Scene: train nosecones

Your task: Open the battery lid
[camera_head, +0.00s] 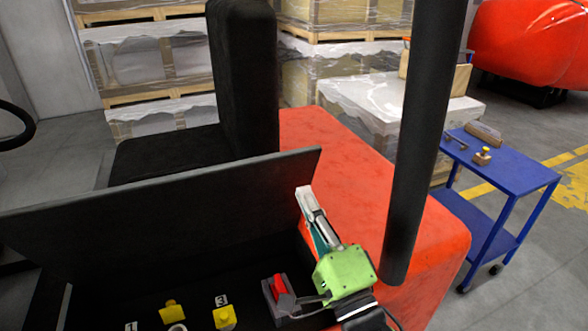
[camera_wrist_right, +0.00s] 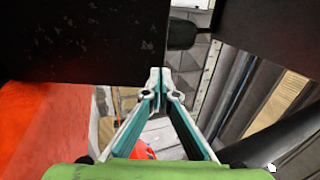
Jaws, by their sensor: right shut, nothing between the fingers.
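The battery lid (camera_head: 170,205) is a wide dark panel in the head view, tilted up over a dark compartment on the red vehicle. My right gripper (camera_head: 303,190) has a green body and is shut and empty. Its fingertips are at the lid's right end, just below its upper corner. In the right wrist view, the shut fingertips (camera_wrist_right: 158,76) are close to the lower edge of a dark panel (camera_wrist_right: 80,40), which looks like the lid. I cannot tell whether they touch it. My left gripper is not in view.
The compartment holds a red switch (camera_head: 279,285) and yellow knobs (camera_head: 225,317). A black seat (camera_head: 245,80) stands behind the lid. A black post (camera_head: 425,140) rises right of my gripper from the red bodywork (camera_head: 350,150). A blue cart (camera_head: 510,170) stands at the right.

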